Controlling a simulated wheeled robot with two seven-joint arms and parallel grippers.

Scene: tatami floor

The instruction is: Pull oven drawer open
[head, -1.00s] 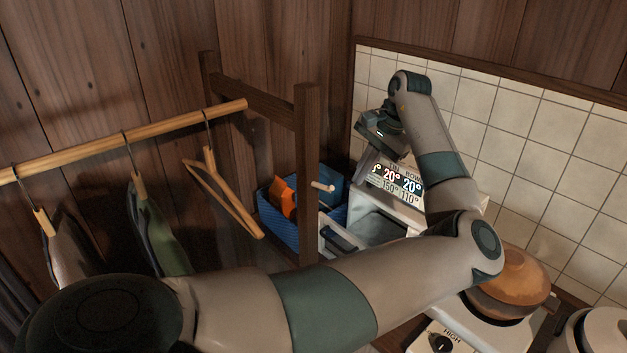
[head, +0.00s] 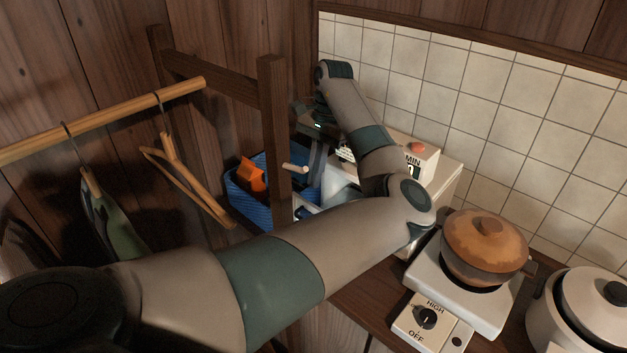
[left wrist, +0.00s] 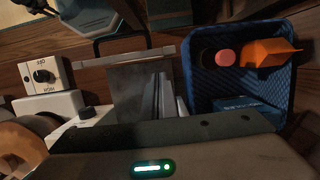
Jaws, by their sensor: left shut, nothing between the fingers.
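The white oven (head: 440,178) stands on the counter against the tiles, its front partly hidden behind my left arm. In the left wrist view, a grey see-through panel (left wrist: 125,92) reaches out from the oven to a pale bar (left wrist: 125,57) with a dark handle loop (left wrist: 119,39). My left gripper (left wrist: 159,97) is shut and empty, over the right part of this panel. I cannot tell whether it touches it. In the head view the left gripper (head: 316,150) is dark and mostly hidden at the oven's front. My right gripper is out of view.
A blue basket (head: 245,203) with an orange item (head: 252,174) stands close left of the oven. A wooden rack post (head: 274,130) rises beside it. A burner (head: 465,290) with a brown pot (head: 484,245) and a white cooker (head: 585,310) stand right.

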